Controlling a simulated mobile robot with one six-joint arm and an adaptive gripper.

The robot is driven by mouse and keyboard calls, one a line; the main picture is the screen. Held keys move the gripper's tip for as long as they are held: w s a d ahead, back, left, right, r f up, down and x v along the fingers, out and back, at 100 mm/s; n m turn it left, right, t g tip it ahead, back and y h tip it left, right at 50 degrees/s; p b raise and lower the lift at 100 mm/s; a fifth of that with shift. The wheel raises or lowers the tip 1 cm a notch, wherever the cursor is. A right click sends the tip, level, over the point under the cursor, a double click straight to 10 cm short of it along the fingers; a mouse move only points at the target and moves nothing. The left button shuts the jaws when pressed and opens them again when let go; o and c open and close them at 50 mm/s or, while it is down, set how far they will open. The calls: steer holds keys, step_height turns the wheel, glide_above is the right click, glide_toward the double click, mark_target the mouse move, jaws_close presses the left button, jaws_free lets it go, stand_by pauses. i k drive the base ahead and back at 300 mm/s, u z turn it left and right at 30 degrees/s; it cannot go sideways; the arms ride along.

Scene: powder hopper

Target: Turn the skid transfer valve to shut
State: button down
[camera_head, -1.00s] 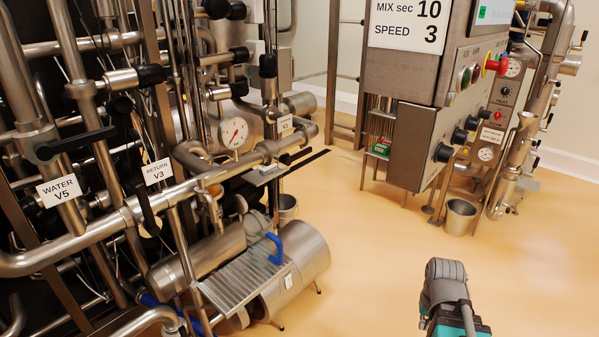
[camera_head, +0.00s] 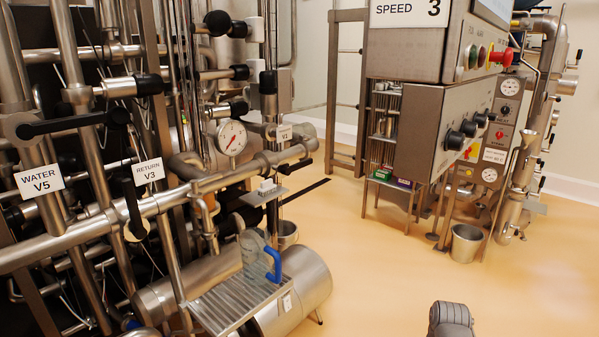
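The pipe skid fills the left side, with several black-handled valves. No label that I can read says transfer. The valve tagged WATER V5 (camera_head: 39,180) has a black lever (camera_head: 75,123) lying nearly level. The valve tagged RETURN V3 (camera_head: 148,171) has a black lever (camera_head: 133,203) hanging nearly upright. A small tag, seemingly V1 (camera_head: 284,133), sits further right, with a dark handle (camera_head: 294,166) below it at the pipe end. A grey part of my arm (camera_head: 450,320) shows at the bottom edge. My gripper's fingers are out of view.
A clear jug with a blue handle (camera_head: 273,264) stands on a slatted shelf (camera_head: 222,306) below the pipes. A control cabinet (camera_head: 440,130) and a metal bucket (camera_head: 465,243) stand to the right. Yellow floor (camera_head: 385,270) between them is clear.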

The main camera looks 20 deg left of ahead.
mark_target(286, 170)
steer(key=z, duration=0.1)
steer(key=i, duration=0.9)
steer(key=u, duration=1)
